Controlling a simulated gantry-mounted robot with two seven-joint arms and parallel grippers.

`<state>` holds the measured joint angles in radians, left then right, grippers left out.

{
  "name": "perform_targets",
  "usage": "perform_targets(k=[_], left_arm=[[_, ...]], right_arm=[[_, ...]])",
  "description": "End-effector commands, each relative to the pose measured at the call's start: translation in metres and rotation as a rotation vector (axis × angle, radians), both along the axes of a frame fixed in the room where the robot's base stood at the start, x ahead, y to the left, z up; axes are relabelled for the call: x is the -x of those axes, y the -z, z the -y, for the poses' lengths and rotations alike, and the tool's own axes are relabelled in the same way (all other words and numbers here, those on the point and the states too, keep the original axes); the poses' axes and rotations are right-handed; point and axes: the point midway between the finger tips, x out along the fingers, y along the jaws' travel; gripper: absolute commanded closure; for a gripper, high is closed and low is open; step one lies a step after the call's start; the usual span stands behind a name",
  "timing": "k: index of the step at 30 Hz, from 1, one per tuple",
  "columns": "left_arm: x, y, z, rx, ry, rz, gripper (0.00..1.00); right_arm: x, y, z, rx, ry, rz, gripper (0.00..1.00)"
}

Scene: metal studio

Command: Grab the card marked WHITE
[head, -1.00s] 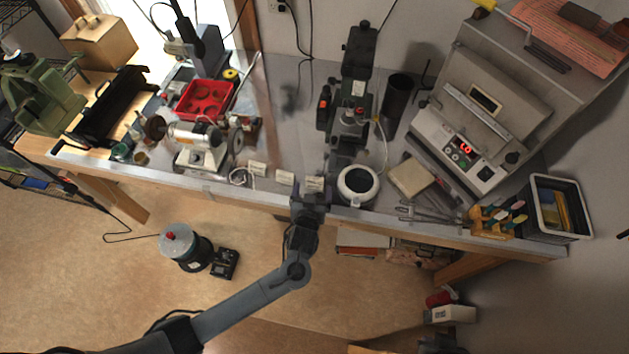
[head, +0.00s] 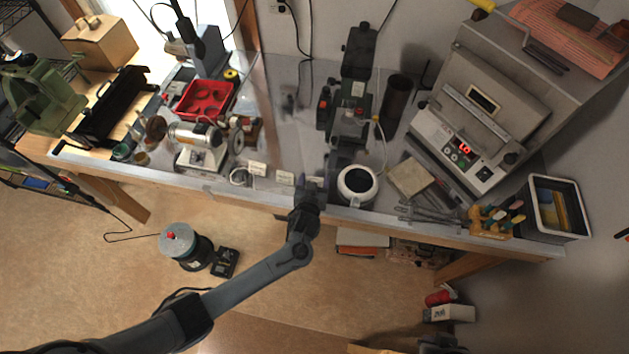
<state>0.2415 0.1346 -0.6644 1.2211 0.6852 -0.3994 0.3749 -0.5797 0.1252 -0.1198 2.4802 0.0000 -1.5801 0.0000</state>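Small pale cards lie in a row near the front edge of the metal bench: a left card (head: 257,168), a middle card (head: 285,178), and a third at the right, mostly hidden by my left gripper. Their print is too small to read, so I cannot tell which is marked WHITE. My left gripper (head: 308,183) is at the bench's front edge, over the right card's place and to the right of the middle card. Its fingers are too dark and small to show whether they are open or shut, or whether they touch a card. My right gripper is not in view.
A white round pot (head: 356,187) stands close right of my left gripper. A dark microscope-like device (head: 351,115) stands behind. A small grinding machine (head: 200,145) and red tray (head: 205,98) are left. A grey control unit (head: 465,150) and black bin (head: 559,208) are right.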

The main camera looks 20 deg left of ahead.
Motion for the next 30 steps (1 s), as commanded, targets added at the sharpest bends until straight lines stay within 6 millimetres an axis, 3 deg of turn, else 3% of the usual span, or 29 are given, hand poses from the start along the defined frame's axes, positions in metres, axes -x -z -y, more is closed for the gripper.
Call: perform_targets(k=[1,6,20,27,30], left_arm=[[0.000,0.000,0.000,0.000,0.000,0.000,0.39],[0.000,0.000,0.000,0.000,0.000,0.000,0.63],[0.000,-0.007,0.000,0.002,-0.001,0.000,0.63],[0.000,-0.040,0.000,0.004,0.000,0.004,0.63],[0.008,-0.052,0.022,0.007,0.002,0.002,0.63]], right_arm=[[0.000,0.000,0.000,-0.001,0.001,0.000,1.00],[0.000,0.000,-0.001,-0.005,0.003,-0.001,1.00],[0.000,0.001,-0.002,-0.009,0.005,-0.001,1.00],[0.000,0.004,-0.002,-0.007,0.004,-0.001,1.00],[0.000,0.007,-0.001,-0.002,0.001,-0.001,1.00]])
